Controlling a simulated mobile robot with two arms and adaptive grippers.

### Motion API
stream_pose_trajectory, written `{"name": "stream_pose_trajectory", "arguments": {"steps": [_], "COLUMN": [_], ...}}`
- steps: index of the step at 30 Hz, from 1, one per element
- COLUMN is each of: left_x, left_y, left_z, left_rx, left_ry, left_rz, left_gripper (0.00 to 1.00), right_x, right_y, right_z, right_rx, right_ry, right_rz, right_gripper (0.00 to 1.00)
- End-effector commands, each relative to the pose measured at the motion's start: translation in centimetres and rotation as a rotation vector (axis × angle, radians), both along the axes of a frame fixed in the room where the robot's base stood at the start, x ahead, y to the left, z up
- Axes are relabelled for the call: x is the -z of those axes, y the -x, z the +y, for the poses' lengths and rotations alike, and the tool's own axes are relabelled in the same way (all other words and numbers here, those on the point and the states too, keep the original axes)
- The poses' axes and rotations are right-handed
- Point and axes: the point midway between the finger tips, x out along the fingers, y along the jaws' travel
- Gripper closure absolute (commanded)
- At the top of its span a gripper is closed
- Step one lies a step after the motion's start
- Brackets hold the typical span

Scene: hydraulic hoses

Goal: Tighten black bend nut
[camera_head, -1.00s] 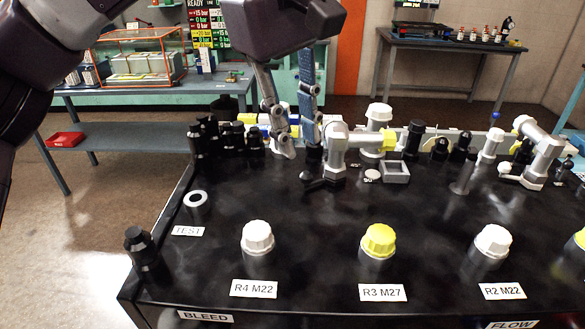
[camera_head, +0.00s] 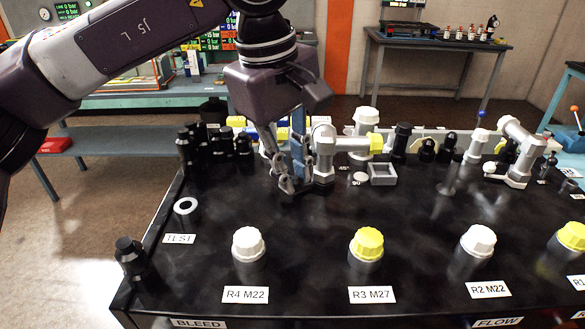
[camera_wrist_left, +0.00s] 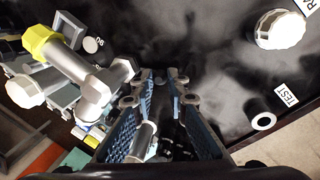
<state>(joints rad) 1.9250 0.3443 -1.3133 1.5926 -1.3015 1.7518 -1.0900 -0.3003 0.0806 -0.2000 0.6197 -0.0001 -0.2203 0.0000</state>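A grey bend fitting (camera_head: 322,160) stands on the black bench top with a horizontal pipe ending in a yellow nut. It also shows in the left wrist view (camera_wrist_left: 98,92). The black nut on its left side is now hidden behind or between my left fingers, so I cannot tell its exact position. My left gripper (camera_head: 290,187) points down just left of the bend, its fingertips low over the bench. In the left wrist view the gripper (camera_wrist_left: 160,78) has a dark gap between its blue-padded fingers. I cannot tell whether they touch the nut. My right gripper is out of view.
Black fittings (camera_head: 208,147) crowd the bench's back left. A square grey frame (camera_head: 382,174) lies right of the bend. White-capped (camera_head: 249,243) and yellow-capped (camera_head: 367,243) ports line the front. The middle of the bench is mostly clear.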

Motion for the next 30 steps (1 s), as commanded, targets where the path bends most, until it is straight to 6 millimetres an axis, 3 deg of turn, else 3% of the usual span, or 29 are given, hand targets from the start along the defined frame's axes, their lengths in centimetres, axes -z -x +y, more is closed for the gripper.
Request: {"name": "stream_pose_trajectory", "arguments": {"steps": [13,30], "left_x": [-0.2,-0.2], "left_y": [-0.5,-2.9], "left_z": [0.2,0.8], "left_rx": [0.083,0.523], "left_ry": [0.001,0.0], "left_rz": [0.001,0.002], "left_gripper": [1.0,1.0], "right_x": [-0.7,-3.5], "right_y": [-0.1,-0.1], "right_z": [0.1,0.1], "right_rx": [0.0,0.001], "right_ry": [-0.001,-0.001], "right_rz": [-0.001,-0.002], "right_gripper": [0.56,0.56]}}
